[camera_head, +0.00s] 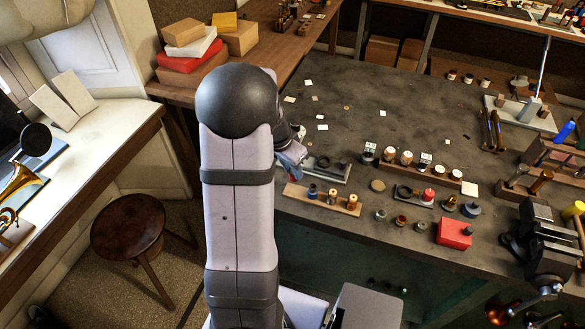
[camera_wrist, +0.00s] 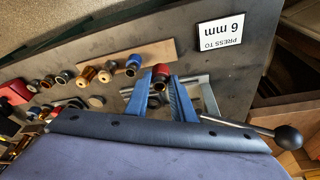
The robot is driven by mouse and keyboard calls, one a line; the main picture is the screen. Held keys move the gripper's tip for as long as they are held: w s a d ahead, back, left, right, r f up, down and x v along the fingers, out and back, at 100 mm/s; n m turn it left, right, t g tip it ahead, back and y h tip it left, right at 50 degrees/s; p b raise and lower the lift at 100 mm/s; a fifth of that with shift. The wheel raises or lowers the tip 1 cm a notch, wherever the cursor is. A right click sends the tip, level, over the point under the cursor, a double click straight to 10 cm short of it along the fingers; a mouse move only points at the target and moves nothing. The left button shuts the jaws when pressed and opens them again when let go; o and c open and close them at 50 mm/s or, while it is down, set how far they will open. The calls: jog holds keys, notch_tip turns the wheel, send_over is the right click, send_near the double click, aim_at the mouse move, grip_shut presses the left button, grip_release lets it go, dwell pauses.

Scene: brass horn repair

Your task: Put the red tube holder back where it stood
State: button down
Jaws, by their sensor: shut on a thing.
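The red tube holder (camera_wrist: 161,70) has a red top and a dark lower part in the wrist view. My gripper (camera_wrist: 160,82), with blue fingers, is shut on it. Behind it lies a wooden rack (camera_wrist: 165,46) with several holders, one of them blue-topped (camera_wrist: 133,64). The rack's end beside the blue one is bare. In the head view the rack (camera_head: 345,209) lies near the bench's front edge. My gripper (camera_head: 291,156) is mostly hidden behind my arm there, and the held holder cannot be made out.
A grey metal fixture (camera_head: 335,174) sits just behind the rack; its lever has a black ball (camera_wrist: 289,137). A "PRESS TO 6 mm" card (camera_wrist: 220,29) lies near the rack. Small parts and a red box (camera_head: 455,233) are to the right. The bench middle (camera_head: 420,110) is mostly clear.

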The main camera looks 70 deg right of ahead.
aim_at(291, 178)
notch_tip(291, 178, down, 5)
jog(key=b, duration=0.5)
jog(key=shift+f, duration=0.15)
jog(key=shift+f+b, duration=0.2)
jog(key=shift+b, duration=0.3)
jog(key=shift+f+b, duration=0.15)
jog(key=shift+b, duration=0.5)
dwell(1.8)
jog(key=c, duration=1.1)
grip_release()
jog(key=shift+r+p, duration=2.55)
jog(key=shift+r, duration=1)
